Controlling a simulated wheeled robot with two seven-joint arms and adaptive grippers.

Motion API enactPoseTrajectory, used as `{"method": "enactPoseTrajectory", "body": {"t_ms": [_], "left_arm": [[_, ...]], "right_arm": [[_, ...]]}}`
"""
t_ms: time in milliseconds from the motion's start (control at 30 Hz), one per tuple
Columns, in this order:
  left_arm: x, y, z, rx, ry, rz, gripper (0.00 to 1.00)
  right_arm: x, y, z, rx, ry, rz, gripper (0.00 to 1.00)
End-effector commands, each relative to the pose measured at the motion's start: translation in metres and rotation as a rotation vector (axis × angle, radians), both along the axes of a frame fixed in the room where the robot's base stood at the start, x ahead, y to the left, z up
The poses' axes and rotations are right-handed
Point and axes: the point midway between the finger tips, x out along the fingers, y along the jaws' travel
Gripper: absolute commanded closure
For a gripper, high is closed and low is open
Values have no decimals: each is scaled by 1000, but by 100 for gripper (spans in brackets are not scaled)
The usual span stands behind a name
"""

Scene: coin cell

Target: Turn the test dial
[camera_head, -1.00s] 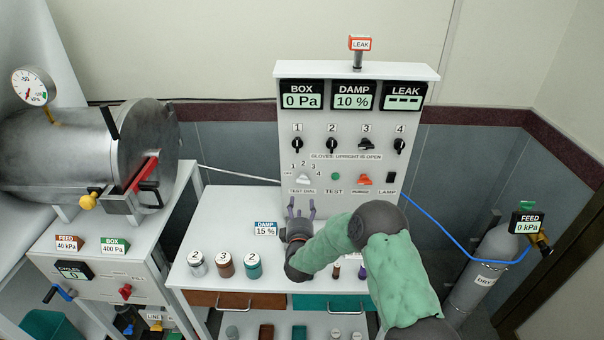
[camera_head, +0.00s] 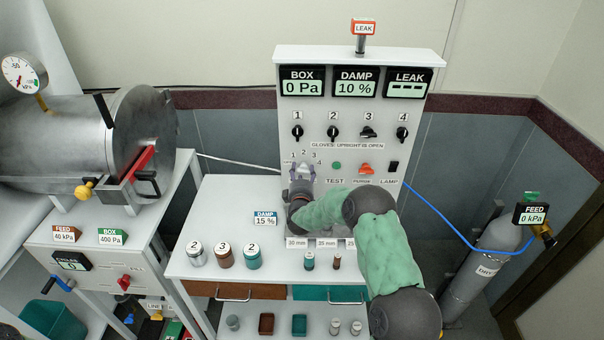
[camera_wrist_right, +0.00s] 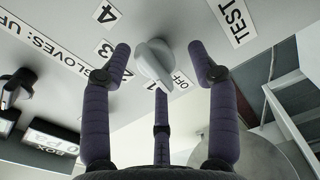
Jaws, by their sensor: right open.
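The test dial (camera_wrist_right: 155,62) is a pale grey knob with a raised ridge on the white panel (camera_head: 385,215). Its scale shows OFF and numbers up to 4 in the right wrist view. My right gripper (camera_wrist_right: 160,52) is open, with two dark purple fingers on either side of the dial and a third below it. I see a gap between the fingers and the knob. In the head view my right gripper (camera_head: 302,174) is in front of the dial and mostly hides it. My left gripper is not in view.
Glove switches (camera_head: 333,132) sit above the dial. The green test button (camera_head: 337,165), orange purge switch (camera_head: 366,169) and lamp switch (camera_head: 393,166) are to its right.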

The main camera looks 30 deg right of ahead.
Motion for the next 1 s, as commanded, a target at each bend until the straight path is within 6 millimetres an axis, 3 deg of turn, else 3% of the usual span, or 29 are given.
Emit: {"method": "enactPoseTrajectory", "body": {"t_ms": [300,367,500,1000], "left_arm": [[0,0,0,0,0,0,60],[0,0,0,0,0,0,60],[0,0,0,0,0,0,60],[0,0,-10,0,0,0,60]], "right_arm": [[2,-2,0,0,0,0,40],[2,-2,0,0,0,0,54],[2,-1,0,0,0,1,94],[3,1,-2,80,-46,5,95]]}}
